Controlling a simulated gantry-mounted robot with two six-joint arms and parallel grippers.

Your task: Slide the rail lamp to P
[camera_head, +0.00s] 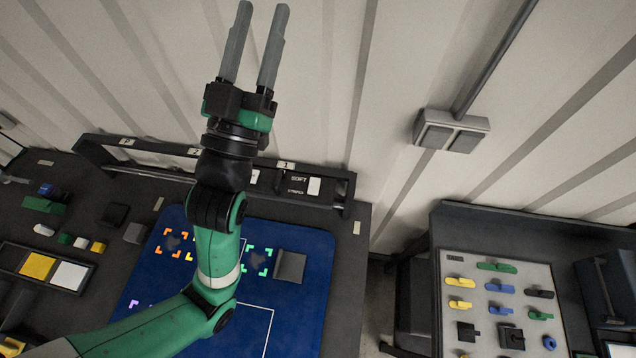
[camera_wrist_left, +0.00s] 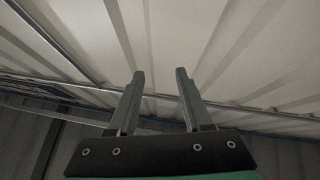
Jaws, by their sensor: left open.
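My left gripper (camera_head: 260,14) is raised high at the upper middle of the head view, in front of the pale ribbed wall. Its two grey fingers point up and stand apart, with nothing between them. In the left wrist view the gripper (camera_wrist_left: 160,75) is also open and empty, facing a ribbed surface with thin bars or pipes across it. I cannot make out a rail lamp or a mark P in either view. My right gripper is not in view.
A blue mat (camera_head: 318,262) with coloured corner marks and a grey square block (camera_head: 290,266) lies below my left arm. A dark rack (camera_head: 340,190) runs along the table's back. A grey wall box (camera_head: 450,131) with a pipe and a parts board (camera_head: 497,275) are on the right.

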